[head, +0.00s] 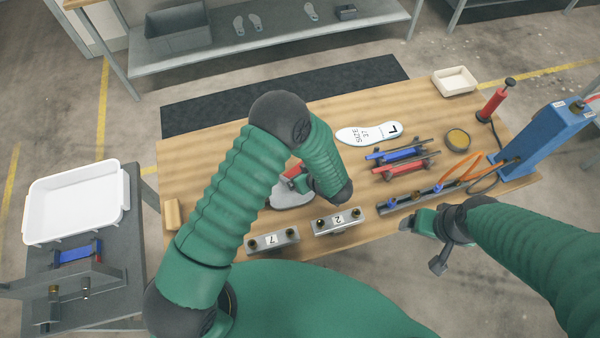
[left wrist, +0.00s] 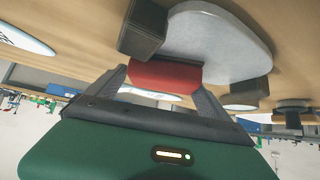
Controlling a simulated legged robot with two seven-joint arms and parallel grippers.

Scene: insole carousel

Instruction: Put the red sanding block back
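The red sanding block (left wrist: 165,75) shows in the left wrist view between the two fingers of my left gripper (left wrist: 163,82), which reach its ends and appear shut on it. In the head view a bit of the red block (head: 293,171) shows beside my left forearm, which hides most of the gripper. A grey rounded plate (left wrist: 215,45) is right behind the block; whether they touch is unclear. In the head view this plate (head: 290,199) lies partly behind my arm. My right gripper (head: 432,238) hangs at the table's front right edge; its finger opening is unclear.
Two numbered metal blocks, 7 (head: 272,240) and 2 (head: 338,221), stand at the front. A white insole (head: 368,133), blue (head: 397,154) and red (head: 406,166) racked tools and a blue machine (head: 545,140) are right. A white tray (head: 77,203) stands left.

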